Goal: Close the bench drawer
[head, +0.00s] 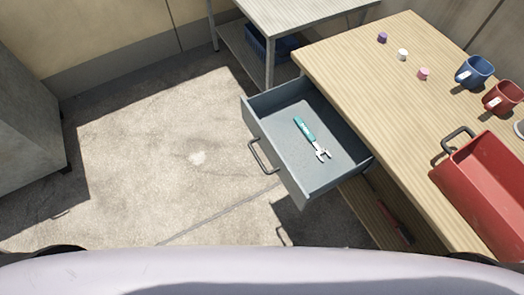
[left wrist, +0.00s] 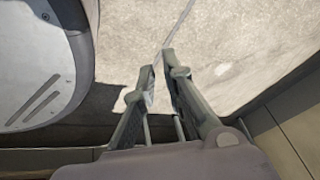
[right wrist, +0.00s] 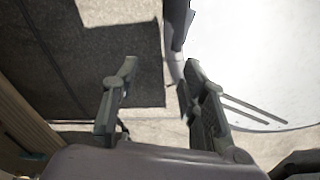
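The grey-blue bench drawer (head: 262,112) is pulled well out of the wooden bench (head: 375,75) in the head view. Its dark bar handle (head: 256,158) is on the front panel, facing left and down. An adjustable wrench with a teal handle (head: 305,130) lies inside on the drawer floor. Neither gripper shows in the head view. In the left wrist view my left gripper (left wrist: 160,66) is open with a narrow gap, empty, over bare floor. In the right wrist view my right gripper (right wrist: 159,72) is open wider and empty. The drawer cannot be made out in either wrist view.
The bench top holds a red bin (head: 485,190), a blue mug (head: 474,71), a red mug (head: 502,97) and small caps (head: 402,54). A red-handled tool (head: 392,220) lies on the shelf below. A metal side table (head: 285,18) stands behind. Concrete floor left of the drawer is clear.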

